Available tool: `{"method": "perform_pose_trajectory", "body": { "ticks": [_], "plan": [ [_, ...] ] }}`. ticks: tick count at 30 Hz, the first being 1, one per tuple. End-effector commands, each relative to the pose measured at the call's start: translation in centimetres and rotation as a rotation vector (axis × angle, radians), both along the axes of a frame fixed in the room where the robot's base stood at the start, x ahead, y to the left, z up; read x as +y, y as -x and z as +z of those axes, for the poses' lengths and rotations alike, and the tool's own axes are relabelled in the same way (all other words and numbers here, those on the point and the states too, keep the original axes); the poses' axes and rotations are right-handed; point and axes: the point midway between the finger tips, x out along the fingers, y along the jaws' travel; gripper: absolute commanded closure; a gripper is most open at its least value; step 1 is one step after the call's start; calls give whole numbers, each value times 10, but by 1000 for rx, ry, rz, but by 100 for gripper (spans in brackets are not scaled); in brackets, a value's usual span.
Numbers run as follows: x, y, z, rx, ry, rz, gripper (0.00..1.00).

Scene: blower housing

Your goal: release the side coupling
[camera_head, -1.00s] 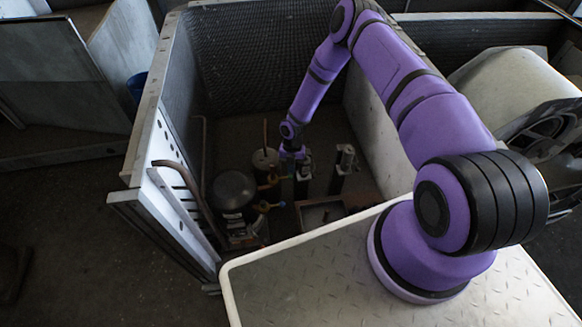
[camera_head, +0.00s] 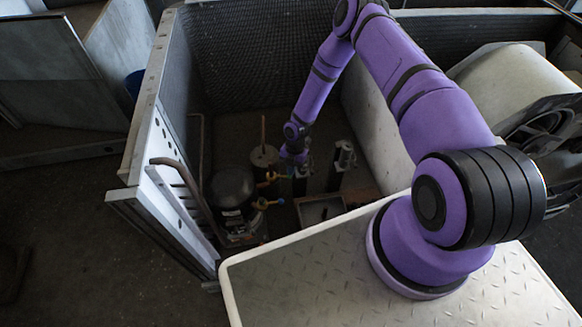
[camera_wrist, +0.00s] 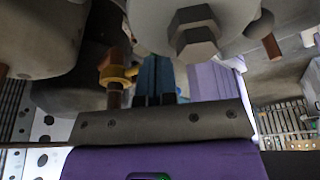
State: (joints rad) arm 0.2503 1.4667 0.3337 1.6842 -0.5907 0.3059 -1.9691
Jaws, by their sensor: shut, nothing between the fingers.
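In the head view, my gripper (camera_head: 301,172) reaches down into the open housing, beside two small brass-yellow fittings with blue ends. The upper fitting (camera_head: 270,180) is close to the gripper, and the lower one (camera_head: 263,203) is nearer the front. In the wrist view, my gripper (camera_wrist: 159,66) has its narrow blue-and-dark fingers together, with nothing held. A yellow fitting on a copper-coloured stem (camera_wrist: 116,72) stands just left of the fingers. I cannot tell whether they touch. No part is clearly identifiable as the side coupling.
A dark round vessel (camera_head: 232,188) and a grey cylinder (camera_head: 264,158) stand left of the gripper. A post-like part (camera_head: 343,158) stands to its right. A shallow tray (camera_head: 318,212) lies in front. A large hex head (camera_wrist: 192,32) hangs close above the fingers. Housing walls (camera_head: 158,95) enclose the area.

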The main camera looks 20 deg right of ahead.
Motion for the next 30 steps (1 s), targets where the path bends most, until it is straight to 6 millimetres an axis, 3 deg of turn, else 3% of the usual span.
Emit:
{"method": "perform_pose_trajectory", "body": {
  "ticks": [30],
  "plan": [
    [7,20,0,1,0,-253,100]
  ]
}}
